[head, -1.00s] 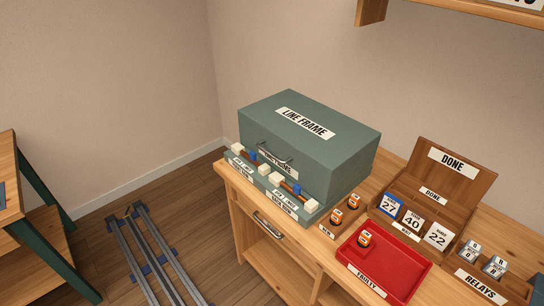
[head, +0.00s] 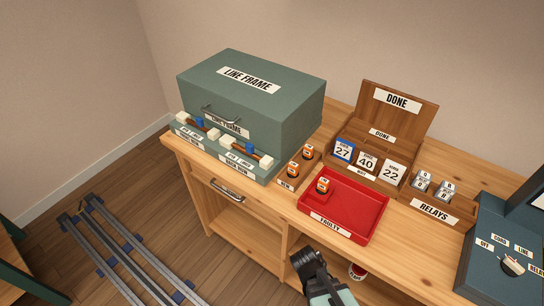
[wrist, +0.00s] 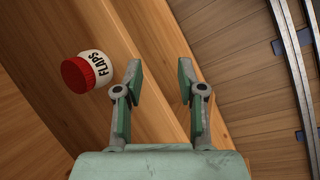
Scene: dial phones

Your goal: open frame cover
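The line frame (head: 215,95) is a grey-green box on the left of the wooden bench. Its cover, labelled LINE FRAME, is down, with a metal handle (head: 221,115) low on its front. Below the handle, a front ledge carries white and blue pieces and labels. My gripper (wrist: 160,85) is open and empty in the wrist view, its two fingers apart. In the head view it is at the bottom edge, in front of the bench and well away from the handle; its fingertips cannot be made out there.
A red FAULTY tray (head: 372,225) holds one orange part. A dark console (head: 485,265) is at right.

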